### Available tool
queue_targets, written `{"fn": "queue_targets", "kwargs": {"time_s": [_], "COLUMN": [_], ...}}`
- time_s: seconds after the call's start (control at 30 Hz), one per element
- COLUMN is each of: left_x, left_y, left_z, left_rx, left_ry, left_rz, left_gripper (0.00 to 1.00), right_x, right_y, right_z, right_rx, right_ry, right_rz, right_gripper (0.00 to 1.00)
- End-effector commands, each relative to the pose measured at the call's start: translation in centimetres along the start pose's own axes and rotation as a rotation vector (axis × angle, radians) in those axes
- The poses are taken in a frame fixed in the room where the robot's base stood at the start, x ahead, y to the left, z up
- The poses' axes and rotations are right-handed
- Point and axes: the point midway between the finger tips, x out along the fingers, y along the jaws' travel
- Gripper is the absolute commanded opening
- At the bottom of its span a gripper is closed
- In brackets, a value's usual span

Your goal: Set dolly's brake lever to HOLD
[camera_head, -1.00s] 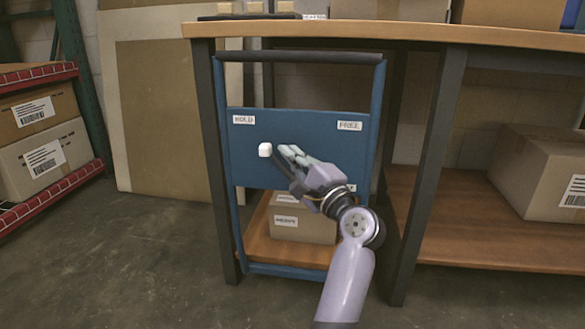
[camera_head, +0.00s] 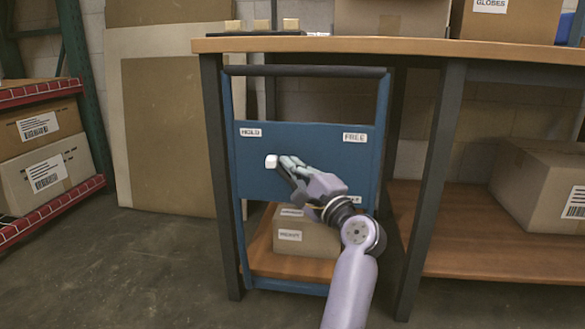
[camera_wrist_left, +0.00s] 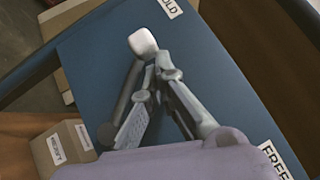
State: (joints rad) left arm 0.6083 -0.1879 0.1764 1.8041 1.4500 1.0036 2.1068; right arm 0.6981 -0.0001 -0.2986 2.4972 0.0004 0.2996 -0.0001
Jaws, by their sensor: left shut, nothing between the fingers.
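The blue dolly's panel (camera_head: 315,185) carries a HOLD label (camera_head: 251,132) at its upper left and a FREE label (camera_head: 355,137) at its upper right. The brake lever's white knob (camera_head: 271,161) sits left of the panel's middle, below and a little right of HOLD. In the left wrist view the knob (camera_wrist_left: 143,42) tops a dark lever bar (camera_wrist_left: 127,97), partly hidden by my fingers. My left gripper (camera_head: 288,162) is shut and empty, its tips right beside the knob on the FREE side. I cannot tell whether they touch. My right gripper is not in view.
The dolly stands under a wooden-topped workbench (camera_head: 420,46), between its dark legs. A carton (camera_head: 306,238) sits on the dolly's lower deck. A red-edged shelf with boxes (camera_head: 45,225) is at the left. Another carton (camera_head: 540,180) lies on the bench's lower shelf.

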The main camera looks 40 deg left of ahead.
Motion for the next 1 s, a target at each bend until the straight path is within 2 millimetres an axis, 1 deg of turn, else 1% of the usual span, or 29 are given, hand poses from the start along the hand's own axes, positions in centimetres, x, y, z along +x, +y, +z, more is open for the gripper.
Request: {"fn": "queue_targets", "kwargs": {"time_s": [0.17,0.4,0.5,0.6,0.7,1.0], "left_x": [0.5,1.6,2.0,2.2,2.3,2.4], "left_y": [-2.1,-6.6,-7.9,-8.8,-9.2,-9.3], "left_z": [0.6,1.7,2.0,2.2,2.3,2.4], "left_rx": [-0.008,-0.008,-0.006,-0.004,-0.001,0.000], "left_ry": [-0.001,-0.001,0.000,0.000,0.001,0.000], "left_rz": [0.001,-0.001,0.000,0.001,0.000,0.000], "left_gripper": [0.00,0.00,0.00,0.00,0.00,0.00], "right_x": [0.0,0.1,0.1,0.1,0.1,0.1], "right_y": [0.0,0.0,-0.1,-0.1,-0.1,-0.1], "right_z": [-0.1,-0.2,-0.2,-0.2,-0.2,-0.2], "right_rx": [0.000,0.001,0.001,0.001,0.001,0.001], "right_ry": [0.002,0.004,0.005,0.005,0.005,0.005], "right_rz": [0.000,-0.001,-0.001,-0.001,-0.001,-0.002], "right_gripper": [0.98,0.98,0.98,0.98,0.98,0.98]}}
